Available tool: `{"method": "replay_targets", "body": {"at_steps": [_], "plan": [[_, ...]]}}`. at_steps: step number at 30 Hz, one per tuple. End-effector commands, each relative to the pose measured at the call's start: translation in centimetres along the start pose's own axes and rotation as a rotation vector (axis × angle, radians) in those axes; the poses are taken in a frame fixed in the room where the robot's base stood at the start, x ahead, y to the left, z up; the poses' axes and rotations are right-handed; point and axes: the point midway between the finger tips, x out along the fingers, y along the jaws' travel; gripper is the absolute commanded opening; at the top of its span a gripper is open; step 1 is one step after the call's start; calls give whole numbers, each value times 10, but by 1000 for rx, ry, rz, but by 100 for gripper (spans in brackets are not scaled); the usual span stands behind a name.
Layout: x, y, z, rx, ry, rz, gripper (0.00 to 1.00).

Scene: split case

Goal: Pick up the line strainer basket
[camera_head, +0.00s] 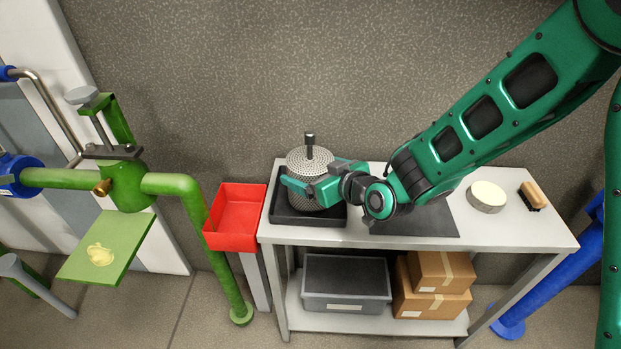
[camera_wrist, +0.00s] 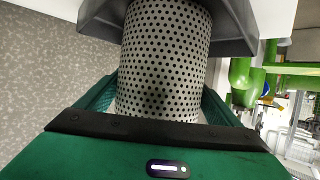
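The line strainer basket (camera_head: 312,160) is a grey perforated metal cylinder with a dark upright handle on its top. It stands upright in a shallow black tray (camera_head: 318,220) at the left end of the bench. My gripper (camera_head: 314,178) reaches in from the right, with its green fingers on either side of the basket's body. In the wrist view the basket (camera_wrist: 162,60) fills the middle between the two fingers, close to both. Whether the fingers press on it cannot be told. The fingertips are partly hidden by the basket.
A red open bin (camera_head: 237,241) stands just left of the bench. A dark mat (camera_head: 420,222) lies under my arm. A round pale-topped tin (camera_head: 487,196) and a brush (camera_head: 532,195) are at the right. Green pipework (camera_head: 190,187) stands at the left.

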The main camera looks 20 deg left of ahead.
Motion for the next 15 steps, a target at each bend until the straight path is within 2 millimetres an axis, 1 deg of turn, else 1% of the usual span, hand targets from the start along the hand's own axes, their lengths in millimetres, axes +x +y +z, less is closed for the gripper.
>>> {"method": "replay_targets", "body": {"at_steps": [1,2,3,11,15], "plan": [[0,0,0,0,0,1,69],[0,0,0,0,0,1,62],[0,0,0,0,0,1,58],[0,0,-1,0,1,1,58],[-2,0,-6,-1,2,1,58]]}}
